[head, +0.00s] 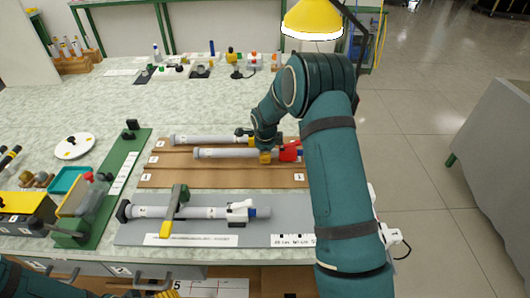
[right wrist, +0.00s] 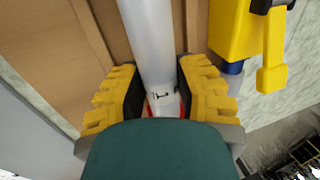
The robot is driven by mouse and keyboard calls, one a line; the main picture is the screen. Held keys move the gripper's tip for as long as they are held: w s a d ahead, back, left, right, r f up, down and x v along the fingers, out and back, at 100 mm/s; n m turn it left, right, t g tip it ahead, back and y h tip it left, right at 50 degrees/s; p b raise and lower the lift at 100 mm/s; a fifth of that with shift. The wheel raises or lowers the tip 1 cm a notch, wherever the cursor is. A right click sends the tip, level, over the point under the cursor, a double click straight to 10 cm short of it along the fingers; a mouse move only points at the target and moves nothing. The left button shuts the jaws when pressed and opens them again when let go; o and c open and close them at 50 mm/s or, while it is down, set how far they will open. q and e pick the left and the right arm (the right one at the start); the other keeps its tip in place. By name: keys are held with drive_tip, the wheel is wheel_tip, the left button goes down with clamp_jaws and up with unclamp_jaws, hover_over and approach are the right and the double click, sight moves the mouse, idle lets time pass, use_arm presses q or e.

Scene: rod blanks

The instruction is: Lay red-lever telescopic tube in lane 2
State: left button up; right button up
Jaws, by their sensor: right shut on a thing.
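The red-lever telescopic tube (head: 225,153) is white, with its red lever (head: 290,152) at the right end. My right gripper (head: 264,154) is shut on it near the lever. In the right wrist view the tube (right wrist: 150,45) passes between the yellow fingers (right wrist: 160,92), with a little red beyond. The tube lies lengthwise over the middle lane of the brown lane board (head: 220,179); I cannot tell whether it touches the board. Another white tube (head: 205,139) lies in the far lane. Only yellow fingers of my left gripper (head: 168,293) show at the bottom edge.
The near lane is empty. A green fixture strip (head: 125,165) stands left. In the wrist view a yellow lever (right wrist: 230,30) is close to the right finger.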

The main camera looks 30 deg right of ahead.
drive_tip(key=shift+f, duration=0.45)
drive_tip(key=o, duration=0.9)
drive_tip(key=shift+f, duration=0.1)
drive_tip(key=shift+s+a+f, duration=0.1)
drive_tip(key=shift+s+f, duration=0.05)
drive_tip(key=v, duration=1.2)
drive_tip(key=shift+r, duration=0.3)
drive_tip(key=shift+d, duration=0.25)
